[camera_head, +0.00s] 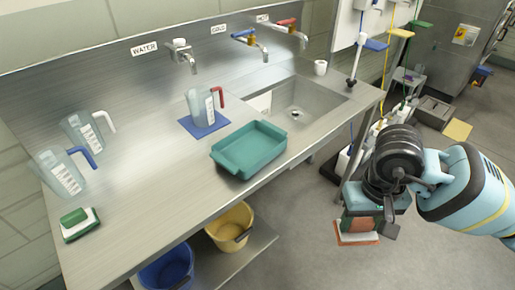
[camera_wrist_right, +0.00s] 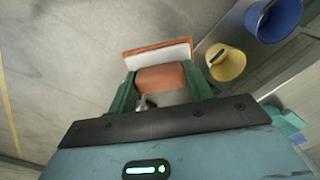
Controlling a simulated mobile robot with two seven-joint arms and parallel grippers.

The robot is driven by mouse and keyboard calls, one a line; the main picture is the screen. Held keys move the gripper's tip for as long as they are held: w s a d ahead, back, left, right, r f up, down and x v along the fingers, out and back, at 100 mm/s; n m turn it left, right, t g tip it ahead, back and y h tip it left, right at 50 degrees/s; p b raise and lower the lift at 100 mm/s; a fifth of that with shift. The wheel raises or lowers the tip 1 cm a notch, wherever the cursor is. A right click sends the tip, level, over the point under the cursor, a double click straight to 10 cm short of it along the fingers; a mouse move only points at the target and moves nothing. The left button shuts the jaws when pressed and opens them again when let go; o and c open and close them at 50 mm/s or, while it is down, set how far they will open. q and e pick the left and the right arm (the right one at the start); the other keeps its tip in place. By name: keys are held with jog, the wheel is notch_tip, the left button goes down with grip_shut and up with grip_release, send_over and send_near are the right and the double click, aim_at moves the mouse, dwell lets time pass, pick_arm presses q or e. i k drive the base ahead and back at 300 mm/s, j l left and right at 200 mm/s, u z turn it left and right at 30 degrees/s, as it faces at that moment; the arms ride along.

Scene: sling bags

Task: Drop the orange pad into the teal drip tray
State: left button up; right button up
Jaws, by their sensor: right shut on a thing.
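The orange pad (camera_head: 358,239) has an orange grip and a white layer over an orange base. My right gripper (camera_head: 362,222) is shut on it, off the counter's front edge at the right in the head view. In the right wrist view the pad (camera_wrist_right: 158,52) sits between the two green fingers of the right gripper (camera_wrist_right: 160,85). The teal drip tray (camera_head: 249,150) lies on the steel counter near its front edge, left of the gripper and apart from it. The tray looks empty. My left gripper is not in view.
A jug with a red handle (camera_head: 201,107) stands on a blue mat (camera_head: 204,128) behind the tray. Two jugs and a green pad (camera_head: 77,220) are at the counter's left. A sink (camera_head: 305,103) is right of the tray. Yellow (camera_head: 232,228) and blue buckets (camera_head: 167,272) stand below.

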aim_at(256, 151)
jog(key=i+l, duration=0.2)
jog(key=l, duration=0.15)
jog(key=i+l, duration=0.2)
jog(key=l, duration=0.2)
jog(key=i+l, duration=0.15)
jog(key=l, duration=0.2)
jog(key=u, duration=1.8)
